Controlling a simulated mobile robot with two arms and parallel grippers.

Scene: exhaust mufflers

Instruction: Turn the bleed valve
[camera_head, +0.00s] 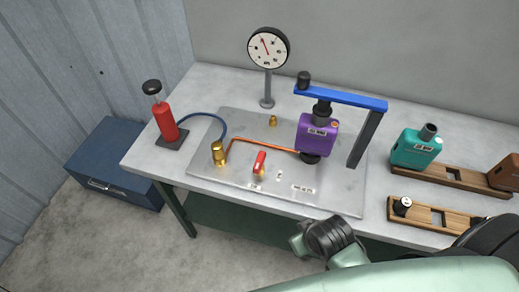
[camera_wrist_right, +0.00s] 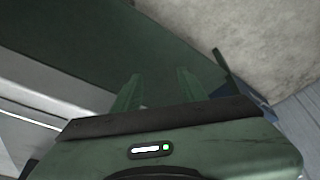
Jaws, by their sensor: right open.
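The bleed valve appears to be the red lever (camera_head: 259,161) on a small brass body, near the front of the grey plate (camera_head: 215,179) on the table. The copper pipe (camera_head: 270,145) runs close behind it to the purple muffler (camera_head: 317,135). My right gripper (camera_head: 297,243) is off the table's front edge, to the right of the valve and nearer the camera, apart from it. In the right wrist view its two green fingers (camera_wrist_right: 158,92) stand apart with nothing between them. The valve is not in that view. My left gripper is not in view.
A red hand pump (camera_head: 165,122) with a blue hose stands at left. A gauge (camera_head: 268,48) rises behind. A blue clamp arm (camera_head: 345,96) spans the purple muffler. A teal muffler (camera_head: 414,149) and wooden racks (camera_head: 430,216) are at right. A blue toolbox (camera_head: 110,160) sits on the floor.

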